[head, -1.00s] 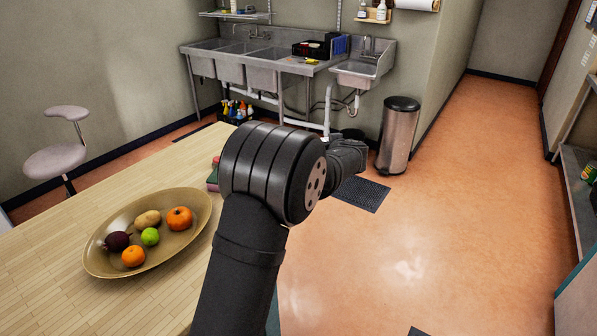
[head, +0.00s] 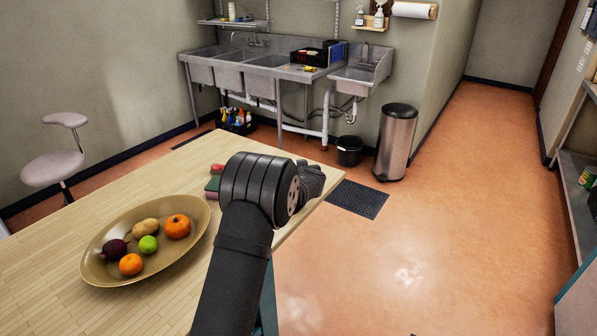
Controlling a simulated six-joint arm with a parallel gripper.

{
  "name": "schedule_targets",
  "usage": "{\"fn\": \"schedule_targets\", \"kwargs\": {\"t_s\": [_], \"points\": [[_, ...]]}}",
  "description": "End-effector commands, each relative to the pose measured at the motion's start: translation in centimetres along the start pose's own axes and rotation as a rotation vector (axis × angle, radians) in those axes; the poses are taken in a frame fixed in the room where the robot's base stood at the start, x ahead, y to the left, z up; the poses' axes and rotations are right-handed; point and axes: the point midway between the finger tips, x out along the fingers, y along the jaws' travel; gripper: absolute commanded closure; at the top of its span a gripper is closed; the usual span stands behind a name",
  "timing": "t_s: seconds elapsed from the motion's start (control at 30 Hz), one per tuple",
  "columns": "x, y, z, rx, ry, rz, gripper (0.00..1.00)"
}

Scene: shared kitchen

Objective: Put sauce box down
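I cannot make out a sauce box in the head view; my arm may hide it. My gripper (head: 311,181) is a dark shape just beyond the thick black joint of my arm, by the right edge of the wooden table (head: 120,210). Its fingers are hidden or too dark to tell apart, so I cannot see whether it holds anything. Left of the joint, a small green and dark red item (head: 212,184) lies on the table with a red round thing (head: 217,168) behind it, both partly hidden by my arm.
A shallow oval bowl (head: 186,256) with several fruits and vegetables stands on the table at left. The table's far part is bare. Beyond are steel sinks (head: 228,75), a black bucket (head: 349,151), a steel bin (head: 396,143) and a floor mat (head: 357,198). Orange floor is clear at right.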

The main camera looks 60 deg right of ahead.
Motion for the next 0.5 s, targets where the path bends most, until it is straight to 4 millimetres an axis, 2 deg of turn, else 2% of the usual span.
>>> {"fn": "schedule_targets", "kwargs": {"t_s": [0.4, 0.43, 0.5], "points": [[0.23, 0.02, 0.57, 0.0, 0.001, 0.0, 0.78], [0.22, 0.02, 0.59, 0.0, 0.001, 0.0, 0.43], [0.21, 0.02, 0.56, 0.0, 0.001, 0.0, 0.29]]}}
